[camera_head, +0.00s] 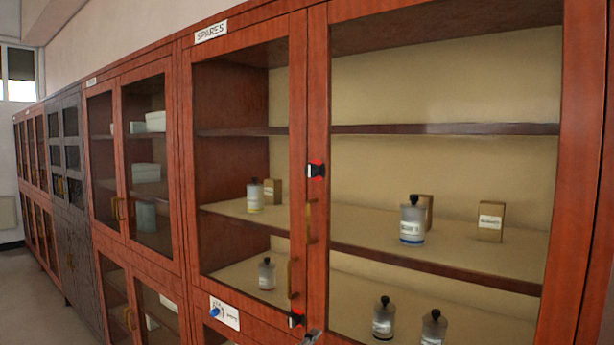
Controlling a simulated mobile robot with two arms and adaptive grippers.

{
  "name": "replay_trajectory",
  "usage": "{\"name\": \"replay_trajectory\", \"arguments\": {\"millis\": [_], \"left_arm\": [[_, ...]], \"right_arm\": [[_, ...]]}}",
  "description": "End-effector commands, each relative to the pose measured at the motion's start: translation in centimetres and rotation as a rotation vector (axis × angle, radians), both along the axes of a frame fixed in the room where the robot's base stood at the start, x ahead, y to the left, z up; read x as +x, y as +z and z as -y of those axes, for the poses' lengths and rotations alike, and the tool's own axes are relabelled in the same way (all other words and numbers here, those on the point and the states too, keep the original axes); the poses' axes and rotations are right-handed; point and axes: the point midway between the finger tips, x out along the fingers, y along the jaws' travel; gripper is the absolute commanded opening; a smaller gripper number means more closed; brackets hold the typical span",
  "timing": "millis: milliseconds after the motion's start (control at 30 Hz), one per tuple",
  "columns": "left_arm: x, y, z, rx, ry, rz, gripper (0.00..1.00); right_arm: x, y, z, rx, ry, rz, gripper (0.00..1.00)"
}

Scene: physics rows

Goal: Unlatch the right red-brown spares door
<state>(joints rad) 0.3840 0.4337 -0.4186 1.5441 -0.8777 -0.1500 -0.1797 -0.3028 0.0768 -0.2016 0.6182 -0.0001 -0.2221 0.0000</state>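The right red-brown spares door (318,120) is a large glazed door filling the right of the view. It looks closed against the left spares door (297,110). An upper red latch with a black and white piece (316,170) sits on its left stile. A similar lower red and black latch (297,319) sits near the bottom of the seam. A brass handle (309,221) is on the right door, and another brass handle (292,278) is on the left door. Neither gripper can be made out. A small grey piece (312,337) shows at the bottom edge; I cannot tell what it is.
A SPARES label (211,31) is above the doors. Several bottles, such as one with a blue band (412,222), and small boxes (490,221) stand on shelves behind the glass. A white card with a blue piece (224,313) is at lower left. More cabinets (70,190) recede left beside clear floor (25,290).

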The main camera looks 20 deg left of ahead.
Motion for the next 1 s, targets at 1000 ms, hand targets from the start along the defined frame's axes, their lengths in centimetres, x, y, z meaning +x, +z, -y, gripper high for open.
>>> {"name": "replay_trajectory", "arguments": {"millis": [1000], "left_arm": [[-0.9,41.1,-5.1,2.272,0.093,0.590,0.41]], "right_arm": [[0.6,0.4,0.0,0.001,-0.002,0.010,0.40]]}}
